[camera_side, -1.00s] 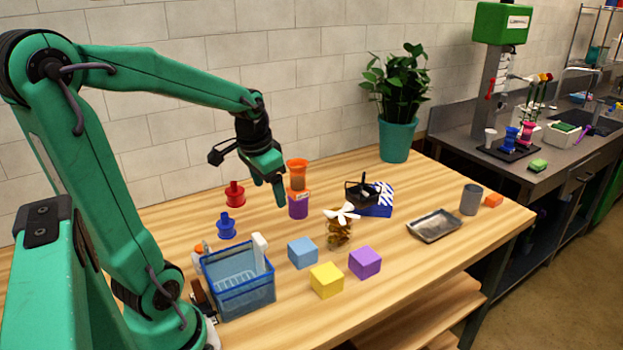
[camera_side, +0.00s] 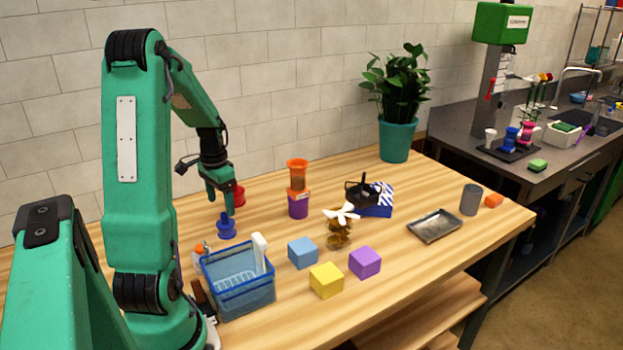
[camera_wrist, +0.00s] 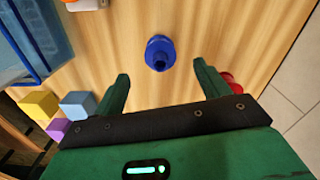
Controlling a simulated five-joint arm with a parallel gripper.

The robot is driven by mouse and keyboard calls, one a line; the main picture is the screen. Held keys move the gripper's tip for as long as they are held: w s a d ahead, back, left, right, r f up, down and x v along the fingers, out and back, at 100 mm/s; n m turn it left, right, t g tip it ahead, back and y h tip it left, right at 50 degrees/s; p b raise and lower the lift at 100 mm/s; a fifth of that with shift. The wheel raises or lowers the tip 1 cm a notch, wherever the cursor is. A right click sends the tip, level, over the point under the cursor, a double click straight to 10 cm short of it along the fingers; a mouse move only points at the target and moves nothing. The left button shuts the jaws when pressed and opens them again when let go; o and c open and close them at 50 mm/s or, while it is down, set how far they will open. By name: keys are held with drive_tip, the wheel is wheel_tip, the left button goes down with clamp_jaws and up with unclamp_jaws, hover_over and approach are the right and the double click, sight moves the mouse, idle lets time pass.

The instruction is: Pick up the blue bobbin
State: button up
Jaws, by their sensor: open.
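The blue bobbin (camera_side: 226,228) stands on the wooden table between the blue basket and the wall. It also shows in the wrist view (camera_wrist: 160,54), just beyond the gap between the fingertips. My gripper (camera_side: 221,204) is above the table, close over the blue bobbin and in front of the red bobbin. In the wrist view my gripper's two fingers (camera_wrist: 161,72) are spread apart with nothing between them.
A red bobbin (camera_side: 238,195) stands close behind my gripper, partly hidden. The blue basket (camera_side: 245,295) stands in front of the blue bobbin. An orange and purple stack (camera_side: 298,205) is to the right. Blue, yellow and purple cubes (camera_side: 365,262) lie further right.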

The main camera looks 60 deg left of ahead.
sight(224, 214)
drive_tip(key=shift+f, duration=1.3)
drive_tip(key=shift+w+f, duration=0.1)
drive_tip(key=shift+w+f, duration=0.15)
drive_tip(key=shift+f, duration=2.35)
drive_tip(key=c, duration=1.1)
